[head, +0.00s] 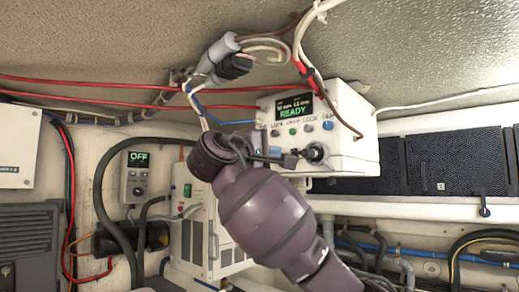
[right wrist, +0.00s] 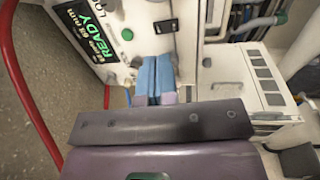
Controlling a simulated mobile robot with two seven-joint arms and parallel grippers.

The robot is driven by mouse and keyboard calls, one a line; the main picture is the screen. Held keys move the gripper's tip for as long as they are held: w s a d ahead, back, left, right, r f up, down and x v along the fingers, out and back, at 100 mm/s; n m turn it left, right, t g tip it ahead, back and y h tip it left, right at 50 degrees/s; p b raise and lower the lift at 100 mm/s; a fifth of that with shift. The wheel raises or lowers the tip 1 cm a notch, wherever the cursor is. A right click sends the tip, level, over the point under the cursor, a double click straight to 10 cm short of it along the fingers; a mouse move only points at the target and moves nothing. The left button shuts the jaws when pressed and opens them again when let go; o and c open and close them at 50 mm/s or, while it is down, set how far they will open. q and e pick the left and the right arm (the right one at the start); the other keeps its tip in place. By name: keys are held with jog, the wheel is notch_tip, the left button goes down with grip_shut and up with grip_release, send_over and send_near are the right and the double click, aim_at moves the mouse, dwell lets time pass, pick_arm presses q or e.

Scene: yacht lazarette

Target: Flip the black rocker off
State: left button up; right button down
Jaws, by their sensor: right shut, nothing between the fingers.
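The white control box (head: 350,115) hangs at upper centre in the head view, its green display reading READY. In the head view my purple right arm hides part of the box's lower left. My left gripper is out of view.
A white vented unit (head: 205,235) stands below the box. A small grey controller reading OFF (head: 138,176) is on the left wall. Red, blue and black cables run around the box. Dark blue panels (head: 455,160) are at right.

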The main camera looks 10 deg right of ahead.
aim_at(294, 152)
jog(key=p+x, duration=0.1)
jog(key=x, duration=0.4)
jog(key=shift+w+d+p, duration=0.1)
jog(key=shift+d+p, duration=0.1)
jog(key=shift+p, duration=0.1)
jog(key=shift+w+d+r, duration=0.1)
jog(key=shift+w+d, duration=0.25)
jog(key=shift+d, duration=0.1)
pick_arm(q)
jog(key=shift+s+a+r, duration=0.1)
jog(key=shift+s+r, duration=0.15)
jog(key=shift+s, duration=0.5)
pick_arm(e)
jog(key=shift+w, duration=0.1)
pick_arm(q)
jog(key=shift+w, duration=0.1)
pick_arm(e)
jog(key=shift+d, duration=0.15)
